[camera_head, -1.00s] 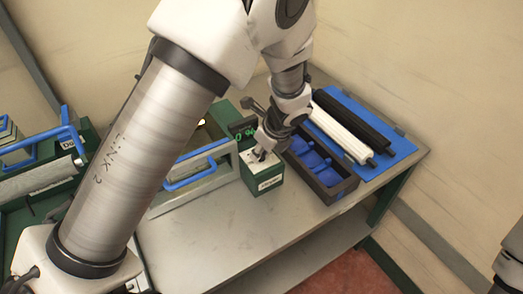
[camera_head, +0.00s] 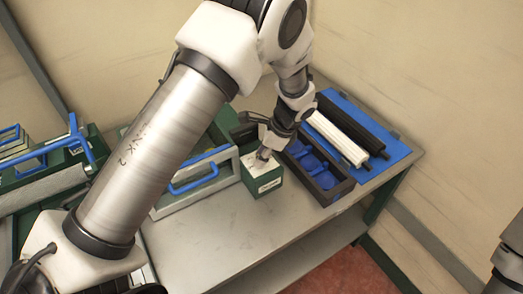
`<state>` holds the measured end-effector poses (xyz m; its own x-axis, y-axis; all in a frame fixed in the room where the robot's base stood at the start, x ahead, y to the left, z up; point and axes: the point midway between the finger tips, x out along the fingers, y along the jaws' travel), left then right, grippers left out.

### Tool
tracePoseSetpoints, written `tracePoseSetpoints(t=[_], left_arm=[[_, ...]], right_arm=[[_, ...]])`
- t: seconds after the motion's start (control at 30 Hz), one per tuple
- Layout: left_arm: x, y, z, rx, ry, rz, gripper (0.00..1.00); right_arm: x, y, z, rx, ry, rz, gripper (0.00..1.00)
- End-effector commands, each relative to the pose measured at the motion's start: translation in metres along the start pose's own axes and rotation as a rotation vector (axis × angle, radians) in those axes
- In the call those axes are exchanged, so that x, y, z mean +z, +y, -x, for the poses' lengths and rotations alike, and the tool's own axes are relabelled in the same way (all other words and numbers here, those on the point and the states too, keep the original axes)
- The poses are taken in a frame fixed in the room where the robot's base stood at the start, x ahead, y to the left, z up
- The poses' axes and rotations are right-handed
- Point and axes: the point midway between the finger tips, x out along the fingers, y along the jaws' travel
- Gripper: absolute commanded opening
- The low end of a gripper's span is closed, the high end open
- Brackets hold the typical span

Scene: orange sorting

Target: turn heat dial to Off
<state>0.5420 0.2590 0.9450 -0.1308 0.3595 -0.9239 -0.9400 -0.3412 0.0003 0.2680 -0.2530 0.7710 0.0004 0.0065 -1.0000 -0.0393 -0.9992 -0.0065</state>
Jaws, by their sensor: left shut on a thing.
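A green box with a white top panel (camera_head: 263,183) stands at the front of the grey table (camera_head: 240,220). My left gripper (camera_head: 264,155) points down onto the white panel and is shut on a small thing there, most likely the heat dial. The fingers and wrist hide most of the dial, so I cannot read its setting. My right gripper is not seen; only a part of the right arm shows at the right edge.
Right of the box is a black tray with blue insides (camera_head: 325,187). Beyond it, white and black rollers lie on a blue mat (camera_head: 396,150). To its left stands a grey-framed unit with a blue handle (camera_head: 196,178). The front table strip is clear.

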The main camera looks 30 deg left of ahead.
Motion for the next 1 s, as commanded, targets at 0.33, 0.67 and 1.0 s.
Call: tracePoseSetpoints(t=[0.33,0.67,1.0], left_arm=[[0.000,-0.001,0.000,0.129,0.001,0.305,0.00],[0.001,-0.003,-0.001,0.249,0.001,0.594,0.00],[0.002,-0.004,-0.001,0.372,0.001,0.893,0.00]], right_arm=[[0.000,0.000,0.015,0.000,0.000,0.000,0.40],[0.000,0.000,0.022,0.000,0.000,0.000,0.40],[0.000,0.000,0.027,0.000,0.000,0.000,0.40]])
